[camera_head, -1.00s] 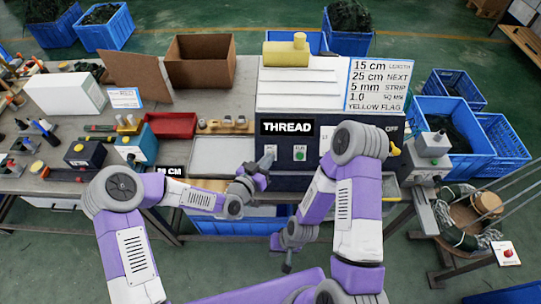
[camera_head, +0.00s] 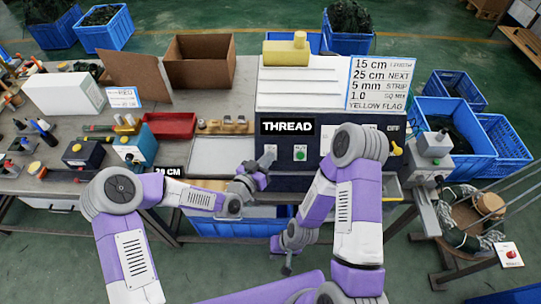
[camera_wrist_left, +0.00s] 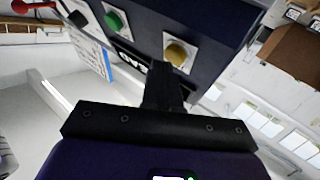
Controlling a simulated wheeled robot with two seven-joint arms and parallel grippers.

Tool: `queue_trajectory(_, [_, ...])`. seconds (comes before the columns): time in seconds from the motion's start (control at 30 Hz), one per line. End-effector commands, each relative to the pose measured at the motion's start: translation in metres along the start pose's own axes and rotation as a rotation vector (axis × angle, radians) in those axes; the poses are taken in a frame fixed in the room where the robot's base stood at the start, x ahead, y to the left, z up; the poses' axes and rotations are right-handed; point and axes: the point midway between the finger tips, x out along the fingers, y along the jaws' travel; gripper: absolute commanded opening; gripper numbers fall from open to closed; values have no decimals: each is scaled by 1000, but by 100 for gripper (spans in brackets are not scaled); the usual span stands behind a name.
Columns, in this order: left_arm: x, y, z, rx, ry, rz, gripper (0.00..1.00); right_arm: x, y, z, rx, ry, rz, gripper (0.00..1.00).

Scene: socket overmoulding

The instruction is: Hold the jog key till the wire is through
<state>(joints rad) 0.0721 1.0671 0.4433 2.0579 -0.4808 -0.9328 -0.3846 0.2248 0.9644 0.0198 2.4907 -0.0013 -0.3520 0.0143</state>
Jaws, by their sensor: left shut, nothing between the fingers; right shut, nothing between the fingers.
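The dark blue machine (camera_head: 283,176) stands at the table's front edge with a THREAD display (camera_head: 287,127). A green key (camera_head: 300,153) is on its front face. My right gripper (camera_head: 287,269) is shut and empty, hanging low before the table. I cannot make out a wire in the machine.
A wire coil (camera_head: 461,238) lies on a stand at the right, near a grey box (camera_head: 434,143). A red tray (camera_head: 170,126), cardboard box (camera_head: 200,70) and tools fill the table's left. Blue crates (camera_head: 450,120) stand at the right. The floor in front is open.

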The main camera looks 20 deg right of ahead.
Motion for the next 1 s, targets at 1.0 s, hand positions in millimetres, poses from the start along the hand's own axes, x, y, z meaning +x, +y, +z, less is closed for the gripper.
queue_trajectory(1.0, [5,-4,4,0,0,0,0,8,3,0,0,0,0,0])
